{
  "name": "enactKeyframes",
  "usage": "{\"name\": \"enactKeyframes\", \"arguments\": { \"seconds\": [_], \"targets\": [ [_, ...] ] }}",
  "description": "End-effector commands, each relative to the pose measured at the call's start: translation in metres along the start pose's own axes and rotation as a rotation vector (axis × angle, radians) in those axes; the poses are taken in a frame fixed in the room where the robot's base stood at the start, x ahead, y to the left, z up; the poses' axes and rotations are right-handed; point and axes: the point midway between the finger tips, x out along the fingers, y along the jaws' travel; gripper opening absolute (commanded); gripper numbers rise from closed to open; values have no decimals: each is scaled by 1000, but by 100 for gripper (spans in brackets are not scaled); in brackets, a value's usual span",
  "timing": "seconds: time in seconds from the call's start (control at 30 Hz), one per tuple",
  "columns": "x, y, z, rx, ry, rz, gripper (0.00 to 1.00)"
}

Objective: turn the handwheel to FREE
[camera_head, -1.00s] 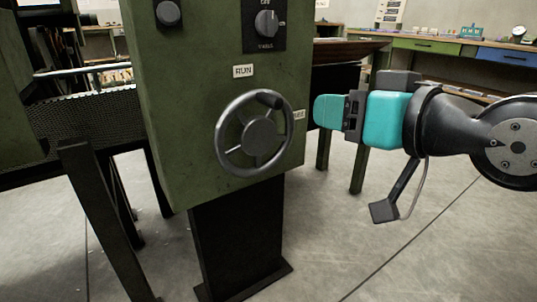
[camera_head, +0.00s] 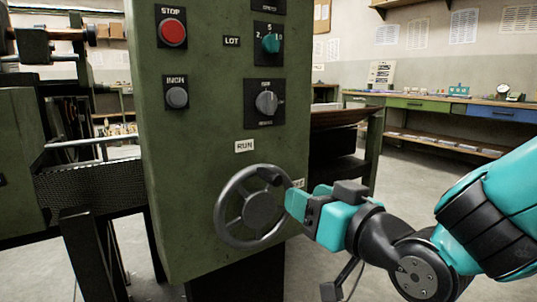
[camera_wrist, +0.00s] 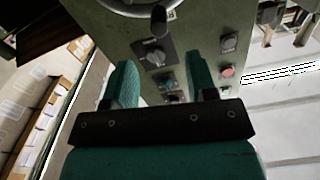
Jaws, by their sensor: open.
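The grey handwheel (camera_head: 223,208) is on the front of the green machine cabinet, below the RUN label (camera_head: 245,146). Its dark handle (camera_head: 268,175) is at the upper right of the rim. The handle (camera_wrist: 158,20) shows beyond the fingertips, in line with the gap. Contact with the rim cannot be told.
A wooden-topped table (camera_head: 345,117) stands behind on the right. Open floor lies right of the cabinet.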

Motion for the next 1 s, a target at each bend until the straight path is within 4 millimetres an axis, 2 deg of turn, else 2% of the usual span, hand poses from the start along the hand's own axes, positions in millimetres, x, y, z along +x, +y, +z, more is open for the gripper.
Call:
{"name": "enactKeyframes", "arguments": {
  "seconds": [0.03, 0.33, 0.5, 0.7, 0.83, 1.0],
  "targets": [
    [3, 0, -6, 2, -7, 5, 52],
    [34, 2, -5, 4, -6, 9, 52],
    [70, 0, -5, 0, -2, 2, 52],
    [104, 1, 0, 0, 1, 2, 52],
    [115, 1, 1, 2, 1, 2, 52],
    [120, 1, 1, 1, 1, 4, 52]
  ]
}}
